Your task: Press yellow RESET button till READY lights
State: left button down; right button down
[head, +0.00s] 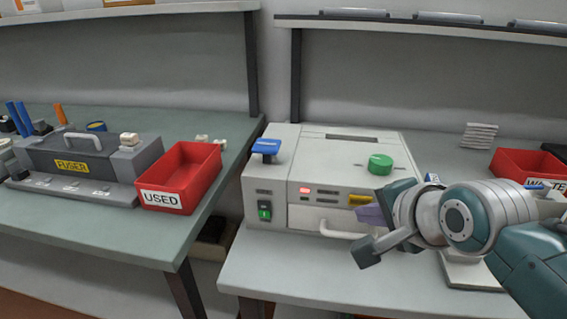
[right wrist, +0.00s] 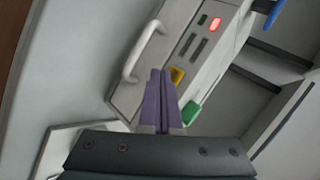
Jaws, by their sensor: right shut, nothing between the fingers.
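The grey machine (head: 270,180) stands on the right bench. Its yellow button (head: 360,199) is on the front face and also shows in the right wrist view (right wrist: 177,75). A red lamp (head: 305,190) glows on the front; in the right wrist view it glows too (right wrist: 215,24), beside a small dark green window (right wrist: 202,20). Lamp labels are too small to read. My right gripper (head: 366,214) is shut and empty, its purple fingertips (right wrist: 160,73) close beside the yellow button. I cannot tell whether they touch it. My left gripper is not in view.
A green knob (head: 380,164) and blue lever (head: 266,147) rise from the machine's top. A pale handle (head: 343,231) juts from its front below the button. A red USED bin (head: 182,176) and fuser unit (head: 75,160) sit on the left bench. A red waste bin (head: 530,165) is right.

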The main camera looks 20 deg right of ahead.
jog(key=shift+w+d, duration=0.15)
jog(key=shift+w, duration=0.15)
jog(key=shift+w+d, duration=0.2)
jog(key=shift+w, duration=0.1)
dwell(0.7)
dwell(0.3)
jog(key=shift+s+a+p, duration=0.45)
jog(key=shift+s+p, duration=0.25)
